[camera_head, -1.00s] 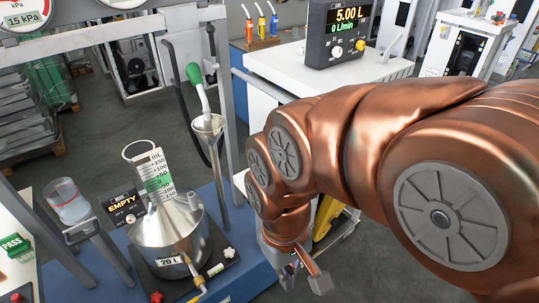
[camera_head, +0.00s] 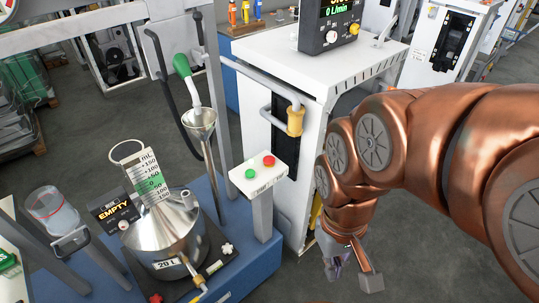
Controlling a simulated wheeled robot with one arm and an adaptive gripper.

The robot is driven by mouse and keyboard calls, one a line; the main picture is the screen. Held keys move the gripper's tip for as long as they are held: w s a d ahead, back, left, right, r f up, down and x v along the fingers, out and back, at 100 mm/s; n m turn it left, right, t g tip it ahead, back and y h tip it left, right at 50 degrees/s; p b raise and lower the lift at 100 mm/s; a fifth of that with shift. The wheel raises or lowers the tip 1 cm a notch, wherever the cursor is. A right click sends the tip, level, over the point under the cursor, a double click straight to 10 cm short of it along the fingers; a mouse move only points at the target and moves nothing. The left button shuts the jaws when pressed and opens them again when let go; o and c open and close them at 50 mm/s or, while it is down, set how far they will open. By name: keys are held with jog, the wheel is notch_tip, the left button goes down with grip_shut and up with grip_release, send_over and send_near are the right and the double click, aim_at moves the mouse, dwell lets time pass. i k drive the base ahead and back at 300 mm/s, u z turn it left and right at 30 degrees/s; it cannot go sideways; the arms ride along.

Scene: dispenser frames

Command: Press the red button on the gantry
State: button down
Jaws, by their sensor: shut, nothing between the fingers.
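A red button (camera_head: 269,160) sits on a white control box, beside a green button (camera_head: 250,174) to its left. The box (camera_head: 262,182) stands on a grey post on the blue base, right of the funnel. My gripper (camera_head: 352,272) is at the lower right, below my copper arm. It is small and partly hidden, with its fingers pointing down. It is shut and empty, apart from the box, to its right and lower in the picture.
A steel 20 L can (camera_head: 170,238) with a measuring scale stands left of the box. A funnel (camera_head: 199,122) with a green-handled nozzle (camera_head: 182,66) is behind it. A white dispenser cabinet (camera_head: 325,70) stands behind the box. Grey floor (camera_head: 400,260) is open at the lower right.

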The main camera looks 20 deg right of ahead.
aim_at(268, 160)
jog(key=u, duration=1.9)
jog(key=k, duration=0.45)
jog(key=z, duration=0.35)
